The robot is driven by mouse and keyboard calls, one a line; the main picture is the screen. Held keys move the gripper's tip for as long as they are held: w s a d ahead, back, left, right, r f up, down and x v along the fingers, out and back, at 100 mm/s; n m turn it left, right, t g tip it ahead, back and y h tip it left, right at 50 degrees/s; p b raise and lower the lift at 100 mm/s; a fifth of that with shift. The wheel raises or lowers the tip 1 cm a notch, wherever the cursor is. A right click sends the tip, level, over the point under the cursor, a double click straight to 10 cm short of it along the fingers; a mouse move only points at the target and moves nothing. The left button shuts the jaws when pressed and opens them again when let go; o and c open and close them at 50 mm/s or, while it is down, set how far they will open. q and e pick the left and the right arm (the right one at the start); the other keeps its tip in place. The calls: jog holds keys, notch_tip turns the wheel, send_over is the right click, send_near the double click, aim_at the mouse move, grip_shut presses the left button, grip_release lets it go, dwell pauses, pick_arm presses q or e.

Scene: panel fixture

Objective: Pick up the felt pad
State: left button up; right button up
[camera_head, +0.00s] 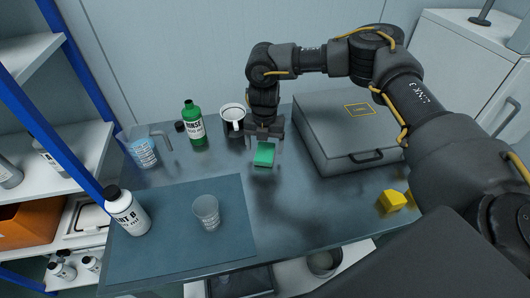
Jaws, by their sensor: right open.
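A small green block-like pad (264,154), which I take to be the felt pad, is on the dark table near its middle. My right gripper (264,143) points down at it from behind and above, with its jaws open. The fingers are close to the pad's upper edge, and the gripper covers part of that area. I cannot tell whether the fingers touch the pad. My left gripper is not in view.
A grey case (340,125) is close on the right. A clear cup (206,213) and a white bottle (128,212) stand in front. A yellow block (392,202) lies at right.

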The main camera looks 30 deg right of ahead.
aim_at(265, 152)
notch_tip(265, 152, down, 2)
jog(key=shift+d+f, duration=0.15)
jog(key=shift+f, duration=0.3)
jog(key=c, duration=1.1)
jog(key=shift+c, duration=0.2)
jog(key=shift+w+r, duration=0.1)
jog(key=shift+r, duration=0.65)
pick_arm(q)
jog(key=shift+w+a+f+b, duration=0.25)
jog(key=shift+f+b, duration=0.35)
jog(key=shift+b, duration=0.35)
pick_arm(e)
jog(key=s+d+r, duration=0.2)
jog(key=s+r, duration=0.9)
jog(key=s, duration=0.3)
jog(key=shift+r, duration=0.25)
